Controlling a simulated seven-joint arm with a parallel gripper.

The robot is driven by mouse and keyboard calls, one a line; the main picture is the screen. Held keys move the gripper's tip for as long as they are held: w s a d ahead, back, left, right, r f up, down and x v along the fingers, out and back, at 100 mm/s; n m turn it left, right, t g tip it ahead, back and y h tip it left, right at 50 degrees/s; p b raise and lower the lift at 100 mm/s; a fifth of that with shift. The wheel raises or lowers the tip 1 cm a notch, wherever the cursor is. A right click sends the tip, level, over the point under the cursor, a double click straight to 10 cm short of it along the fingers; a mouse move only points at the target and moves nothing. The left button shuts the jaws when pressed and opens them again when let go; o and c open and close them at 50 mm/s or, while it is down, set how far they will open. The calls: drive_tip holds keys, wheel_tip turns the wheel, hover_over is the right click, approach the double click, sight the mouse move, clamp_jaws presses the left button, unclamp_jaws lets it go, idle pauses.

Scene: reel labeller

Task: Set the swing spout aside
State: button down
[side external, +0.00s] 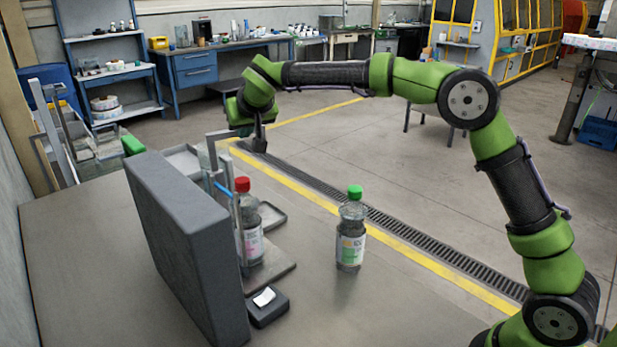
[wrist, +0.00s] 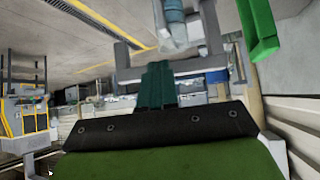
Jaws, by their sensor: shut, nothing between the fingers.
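My gripper (side external: 258,143) is at the end of my raised arm, beyond the grey upright panel and above the far edge of the bench. In the wrist view its dark green fingers (wrist: 158,72) are together with nothing between them. A pale, bluish, see-through tubular part (wrist: 174,25), perhaps the swing spout, shows just beyond the fingertips, close to a grey frame (wrist: 124,62). I cannot tell whether the fingers touch it. In the side view a thin blue tube (side external: 222,187) stands by the panel; I cannot tell whether it is part of the spout. A green bar (wrist: 257,25) shows at upper right.
A red-capped bottle (side external: 250,240) stands on a plate beside the grey panel (side external: 190,235). A green-capped bottle (side external: 351,240) stands on the open bench (side external: 400,305). A small black device with a white label (side external: 266,305) sits near the panel's front edge.

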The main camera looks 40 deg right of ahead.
drive_tip(key=shift+w+d+n+y, duration=0.65)
drive_tip(key=shift+w+n+y, duration=0.15)
drive_tip(key=shift+w+n, duration=0.2)
drive_tip(key=shift+s, duration=0.1)
drive_tip(key=s+d+f+v, duration=0.1)
drive_tip(key=s+f+v, duration=0.1)
drive_tip(key=v, duration=1.1)
drive_tip(key=s+d+f+m+y, duration=0.1)
drive_tip(key=s+f, duration=0.2)
drive_tip(key=s, duration=0.7)
drive_tip(key=s+d+f+m+g+y, duration=0.1)
drive_tip(key=s+f, duration=0.3)
drive_tip(key=s, duration=0.6)
drive_tip(key=s+d+f+y, duration=0.1)
drive_tip(key=s+f, duration=0.2)
drive_tip(key=s, duration=0.7)
drive_tip(key=shift+d+f+m+g, duration=0.25)
drive_tip(key=shift+f+m+g, duration=0.05)
drive_tip(key=shift+f+m, duration=0.1)
